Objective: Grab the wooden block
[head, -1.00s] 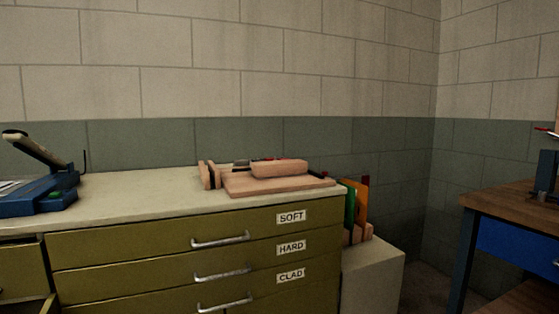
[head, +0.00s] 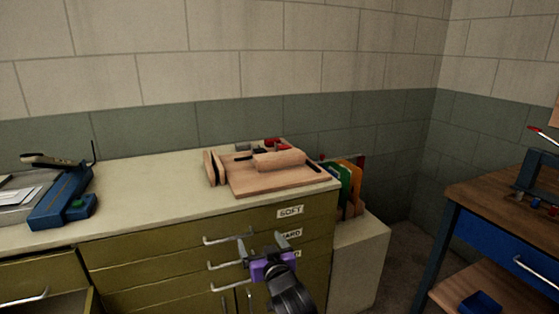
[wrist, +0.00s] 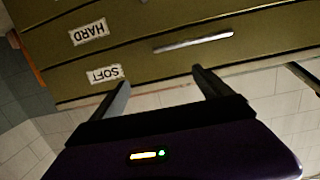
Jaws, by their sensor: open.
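A wooden block (head: 279,160), long and rounded on top, lies on a flat wooden board (head: 262,184) at the right end of the cabinet top. Another wooden piece (head: 214,168) with a dark band stands at the left of the board. My gripper (head: 262,241) is in front of the drawer fronts, below the cabinet top and apart from the block. Its two fingers are spread with nothing between them; it also shows in the wrist view (wrist: 162,82). The wrist view shows drawer fronts upside down and no block.
The olive drawer cabinet (head: 160,245) has protruding handles and labels. Small red and dark items (head: 262,146) lie behind the block. A blue lever tool (head: 62,200) stands at left. Colored folders (head: 345,178) stand right of the cabinet. The middle of the cabinet top is clear.

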